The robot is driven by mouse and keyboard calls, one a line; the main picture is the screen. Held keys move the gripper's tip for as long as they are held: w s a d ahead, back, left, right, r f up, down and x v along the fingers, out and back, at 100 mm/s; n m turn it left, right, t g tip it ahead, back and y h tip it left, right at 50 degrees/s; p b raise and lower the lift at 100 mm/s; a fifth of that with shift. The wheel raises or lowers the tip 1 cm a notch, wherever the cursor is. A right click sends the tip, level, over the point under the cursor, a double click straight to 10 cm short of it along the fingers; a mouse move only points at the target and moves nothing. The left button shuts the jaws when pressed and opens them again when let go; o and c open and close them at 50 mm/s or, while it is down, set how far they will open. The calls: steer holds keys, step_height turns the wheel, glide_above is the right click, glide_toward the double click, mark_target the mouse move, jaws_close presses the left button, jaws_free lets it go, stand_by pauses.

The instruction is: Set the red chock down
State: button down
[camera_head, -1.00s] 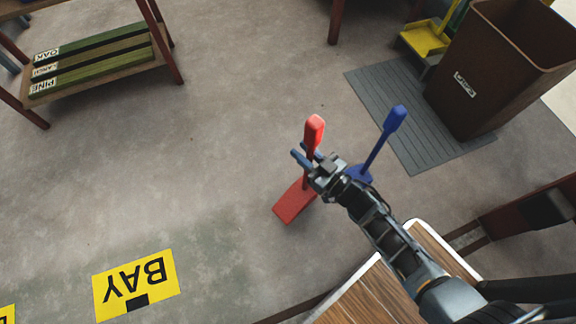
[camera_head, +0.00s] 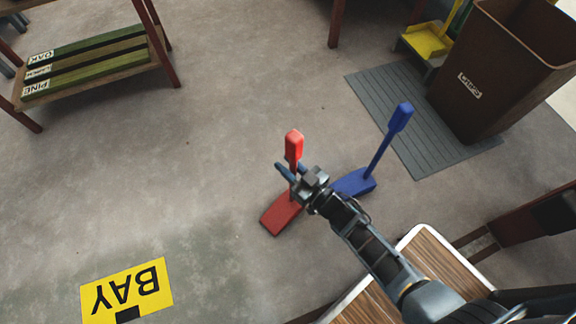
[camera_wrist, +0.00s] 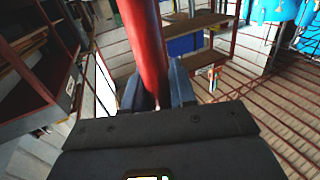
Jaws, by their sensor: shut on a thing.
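The red chock (camera_head: 281,214) has a flat red base and an upright red handle with a thicker top. My gripper (camera_head: 289,174) is shut around the handle, between the base and the thick top. In the wrist view the red handle (camera_wrist: 146,45) stands between the two dark fingers of my gripper (camera_wrist: 158,90). The base looks near or on the grey floor; I cannot tell whether it touches. The lower handle is partly hidden by my gripper.
A blue chock (camera_head: 354,182) with a tall handle stands just right of my gripper. A brown bin (camera_head: 480,105) stands by a grey mat (camera_head: 405,125) at upper right. A wooden-topped surface (camera_head: 425,262) is at lower right. A yellow BAY sign (camera_head: 127,289) lies lower left. Floor to the left is clear.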

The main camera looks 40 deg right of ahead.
steer(key=c, duration=0.9)
jaws_free()
steer(key=shift+f, duration=0.15)
steer(key=shift+r, duration=0.3)
steer(key=s+p, duration=0.1)
steer(key=s, duration=0.3)
steer(key=s+p, duration=0.1)
steer(key=s, duration=0.3)
steer(key=s+d+p, duration=0.1)
steer(key=s, duration=0.3)
steer(key=shift+f, duration=0.15)
